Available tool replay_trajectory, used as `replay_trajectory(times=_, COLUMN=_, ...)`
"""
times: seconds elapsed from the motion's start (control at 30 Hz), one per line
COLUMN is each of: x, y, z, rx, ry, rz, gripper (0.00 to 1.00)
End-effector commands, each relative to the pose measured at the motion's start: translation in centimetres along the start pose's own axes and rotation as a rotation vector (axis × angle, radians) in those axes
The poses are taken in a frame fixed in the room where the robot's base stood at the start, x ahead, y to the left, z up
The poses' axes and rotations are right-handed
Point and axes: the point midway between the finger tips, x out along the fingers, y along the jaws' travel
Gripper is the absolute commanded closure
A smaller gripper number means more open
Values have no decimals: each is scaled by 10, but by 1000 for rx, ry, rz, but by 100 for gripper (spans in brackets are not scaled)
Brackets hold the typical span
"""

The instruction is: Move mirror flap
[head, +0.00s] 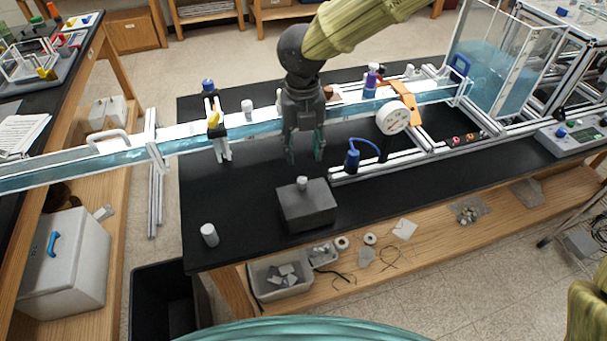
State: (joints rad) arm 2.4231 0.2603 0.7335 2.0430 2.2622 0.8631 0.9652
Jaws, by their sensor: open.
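My gripper (305,157) points down over the black table, just in front of the long water channel (262,128). Its two fingers are apart with nothing visible between them. I cannot pick out the mirror flap with certainty. An orange plate (407,98) stands tilted at the channel, to the right of my gripper beside a round white dial gauge (393,117). A black and white clamp-like piece (218,130) with a yellow part straddles the channel to the left. My gripper and arm hide part of the channel.
A dark grey block (307,206) with a small knob stands in front of my gripper. A white cylinder (209,235) stands at the front left. The black tabletop (245,190) is otherwise bare at left.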

Motion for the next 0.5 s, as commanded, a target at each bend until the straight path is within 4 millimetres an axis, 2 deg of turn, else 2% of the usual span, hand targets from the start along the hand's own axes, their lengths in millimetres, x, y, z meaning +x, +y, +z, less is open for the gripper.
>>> replay_trajectory(times=0.1, x=-2, y=1, z=0, rx=74, ry=0, rz=0, gripper=56)
replay_trajectory(times=0.27, x=3, y=4, z=1, rx=100, ry=1, rz=0, gripper=56)
replay_trajectory(times=0.5, x=32, y=6, z=1, rx=95, ry=3, rz=-1, gripper=56)
